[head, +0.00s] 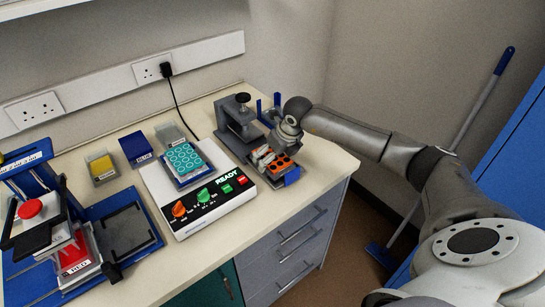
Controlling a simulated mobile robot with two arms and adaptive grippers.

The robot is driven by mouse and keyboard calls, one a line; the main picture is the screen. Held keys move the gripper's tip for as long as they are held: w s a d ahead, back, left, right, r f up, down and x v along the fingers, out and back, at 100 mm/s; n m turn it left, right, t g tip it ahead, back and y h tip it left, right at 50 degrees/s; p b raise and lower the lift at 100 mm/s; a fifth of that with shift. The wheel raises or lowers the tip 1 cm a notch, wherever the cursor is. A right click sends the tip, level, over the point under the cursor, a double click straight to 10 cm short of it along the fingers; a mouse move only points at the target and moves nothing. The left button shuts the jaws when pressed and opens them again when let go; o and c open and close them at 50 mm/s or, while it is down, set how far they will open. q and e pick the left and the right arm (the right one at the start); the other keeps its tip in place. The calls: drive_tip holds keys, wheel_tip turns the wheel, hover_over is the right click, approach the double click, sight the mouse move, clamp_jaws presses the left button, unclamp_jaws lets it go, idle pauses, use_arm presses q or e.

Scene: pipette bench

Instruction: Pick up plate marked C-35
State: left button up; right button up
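No marking C-35 can be read in this view. An orange plate with dark round wells (280,165) sits on a dark stand with blue corners at the right end of the bench. My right gripper (264,156) reaches down at this plate's far left side and partly covers it. Whether its fingers are closed on the plate cannot be told. A teal plate with white-ringed wells (184,158) lies on the white device marked READY (210,204). My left gripper is not in view.
A blue box (136,147) and a yellow-topped box (102,168) stand near the wall. A blue device with a red knob (30,208) is at the left, over a red labelled block (74,257). A grey clamp-like stand (235,120) is close behind my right gripper.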

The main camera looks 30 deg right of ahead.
drive_tip(key=shift+w+f, duration=0.25)
drive_tip(key=shift+f, duration=0.25)
drive_tip(key=shift+r, duration=0.1)
drive_tip(key=c, duration=1.1)
drive_tip(key=shift+c, duration=0.2)
drive_tip(key=shift+r, duration=0.1)
drive_tip(key=shift+r, duration=0.6)
drive_tip(key=s+r+b, duration=0.1)
drive_tip(key=r, duration=0.1)
drive_tip(key=s+a+r+b, duration=0.1)
drive_tip(key=r, duration=0.1)
drive_tip(key=s+a+r+b, duration=0.1)
drive_tip(key=s+r, duration=0.1)
drive_tip(key=shift+r, duration=0.35)
drive_tip(key=s+a+r+b, duration=0.3)
drive_tip(key=s+a+r, duration=0.1)
drive_tip(key=s, duration=0.4)
drive_tip(key=shift+s+r, duration=0.35)
drive_tip(key=shift+r, duration=0.1)
drive_tip(key=shift+a, duration=0.1)
